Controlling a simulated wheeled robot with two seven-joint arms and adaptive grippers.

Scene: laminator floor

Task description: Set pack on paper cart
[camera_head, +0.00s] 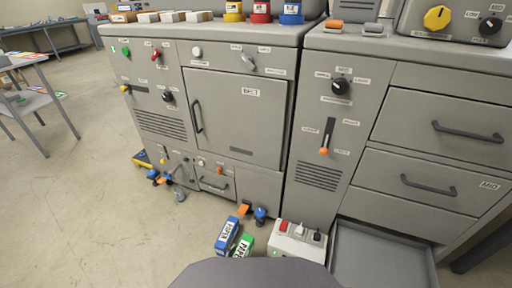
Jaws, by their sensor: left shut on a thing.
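No gripper of mine can be made out in the head view, and no arm comes in from the left or right. A blue-and-white pack (227,236) and a green-and-white pack (244,245) show low in the middle, side by side in front of the grey machine. Their lettering is too small to read surely. A grey cart (38,98) with thin legs and shelves stands at the left edge, with colourful sheets on it. I cannot tell whether it is the paper cart.
The grey machine (240,115) with a door and a drawer cabinet (430,150) fill the middle and right. A switch box (297,241) and a grey tray (378,258) are low on the right. A workbench (45,28) stands far left. The floor between cart and machine is clear.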

